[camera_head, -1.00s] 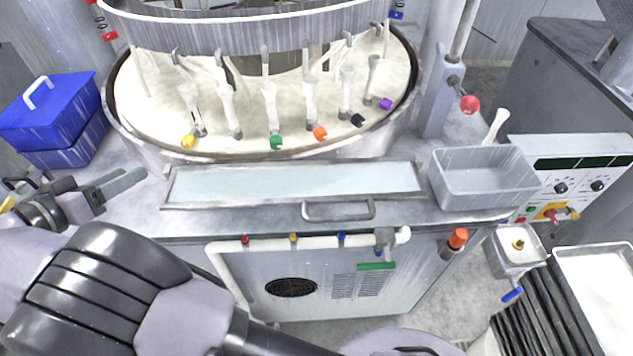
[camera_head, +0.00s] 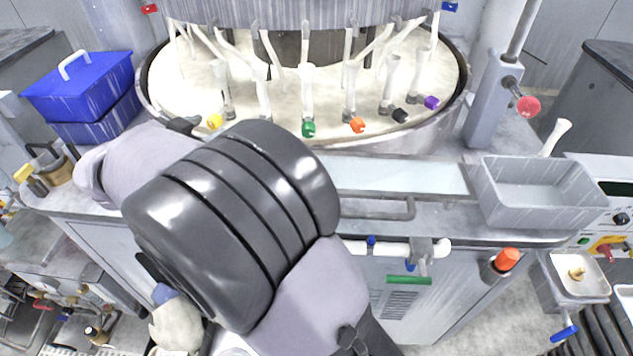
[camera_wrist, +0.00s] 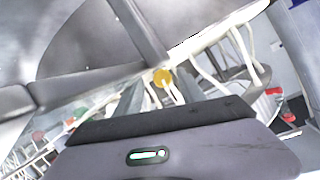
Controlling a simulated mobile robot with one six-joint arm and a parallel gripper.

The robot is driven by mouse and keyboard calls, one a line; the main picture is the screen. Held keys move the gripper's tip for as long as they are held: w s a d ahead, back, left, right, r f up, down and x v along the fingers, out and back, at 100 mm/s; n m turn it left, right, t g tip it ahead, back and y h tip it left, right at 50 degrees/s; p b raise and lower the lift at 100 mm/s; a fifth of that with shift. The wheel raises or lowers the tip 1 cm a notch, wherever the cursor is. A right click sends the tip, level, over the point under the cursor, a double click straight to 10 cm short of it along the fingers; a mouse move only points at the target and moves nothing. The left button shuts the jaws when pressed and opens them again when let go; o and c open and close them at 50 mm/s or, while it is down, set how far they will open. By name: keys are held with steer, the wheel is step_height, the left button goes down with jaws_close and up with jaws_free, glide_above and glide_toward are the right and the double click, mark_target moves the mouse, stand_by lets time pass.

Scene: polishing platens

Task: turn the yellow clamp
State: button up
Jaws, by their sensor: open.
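The yellow clamp (camera_head: 215,121) is a small knob at the front-left rim of the round pale platen (camera_head: 185,98), at the foot of a white post. In the wrist view a yellow knob (camera_wrist: 162,78) shows beyond my gripper (camera_wrist: 157,90), roughly in line with the gap between its fingers. My gripper is open and empty, and I see no contact with the knob. In the head view my bulky arm hides most of the gripper and the platen's front-left edge.
Green (camera_head: 308,129), orange (camera_head: 357,125), black (camera_head: 400,115) and purple (camera_head: 431,102) clamps line the rim to the right. A blue box (camera_head: 80,88) stands left. A grey bin (camera_head: 535,205) stands right of the long tray (camera_head: 400,176). A metal ring hangs above the platen.

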steer(key=p+v, duration=0.3)
steer(key=v, duration=1.4)
steer(key=d, duration=0.2)
steer(key=w+d+g, duration=0.1)
steer(key=d, duration=0.2)
steer(key=w+d+g+h, duration=0.1)
steer(key=d, duration=0.1)
steer(key=shift+w+d, duration=0.25)
steer(key=shift+d, duration=0.05)
steer(key=d+g, duration=0.1)
steer(key=d, duration=0.2)
steer(key=d+g, duration=0.1)
steer(key=d, duration=0.3)
steer(key=shift+f+h, duration=0.1)
steer(key=shift+h, duration=0.3)
steer(key=s+d+f+n+g, duration=0.1)
steer(key=s+d+g, duration=0.2)
steer(key=d, duration=0.9)
steer(key=shift+s+g+y, duration=0.4)
steer(key=shift+s, duration=0.1)
